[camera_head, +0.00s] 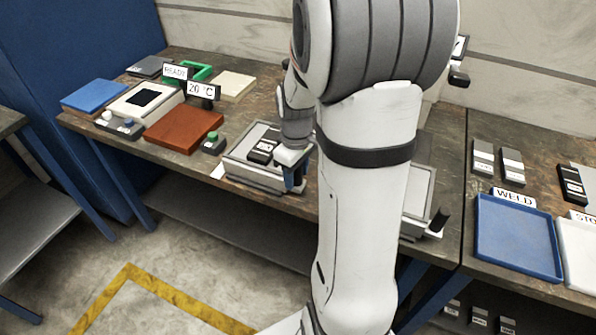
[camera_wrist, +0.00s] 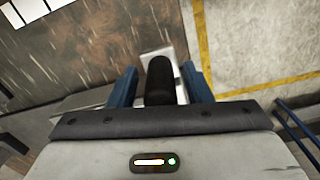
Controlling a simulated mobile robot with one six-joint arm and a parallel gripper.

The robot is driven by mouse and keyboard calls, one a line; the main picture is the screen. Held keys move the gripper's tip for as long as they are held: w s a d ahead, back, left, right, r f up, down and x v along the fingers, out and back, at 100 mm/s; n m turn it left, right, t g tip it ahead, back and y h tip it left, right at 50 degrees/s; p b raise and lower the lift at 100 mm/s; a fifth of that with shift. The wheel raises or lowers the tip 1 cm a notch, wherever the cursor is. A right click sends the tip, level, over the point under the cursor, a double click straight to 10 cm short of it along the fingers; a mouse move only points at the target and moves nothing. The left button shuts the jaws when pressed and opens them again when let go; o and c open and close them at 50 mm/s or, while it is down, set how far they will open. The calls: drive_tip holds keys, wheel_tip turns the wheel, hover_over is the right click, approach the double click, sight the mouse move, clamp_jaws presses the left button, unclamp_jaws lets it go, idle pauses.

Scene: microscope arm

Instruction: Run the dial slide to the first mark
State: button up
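A grey slide fixture (camera_head: 245,178) sits at the front edge of the bench, left of my arm in the head view. A dark labelled block (camera_head: 262,151) lies on its top. My gripper (camera_head: 292,174) is at the fixture's front right corner, pointing down. In the wrist view, a black upright knob (camera_wrist: 160,82) on a pale metal bracket stands between my two blue fingers (camera_wrist: 160,88). Narrow gaps show on both sides of the knob, so the gripper is open around it. In the head view my gripper hides the knob. I cannot make out the dial marks.
A second grey fixture with a black knob (camera_head: 438,222) is partly behind my arm. Left are a brown-red slab (camera_head: 184,129), a small green-button box (camera_head: 213,143) and a 20 °C sign (camera_head: 201,90). A blue WELD tray (camera_head: 515,238) is at right.

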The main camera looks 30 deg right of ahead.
clamp_jaws()
drive_tip(key=shift+w, duration=0.1)
idle(0.3)
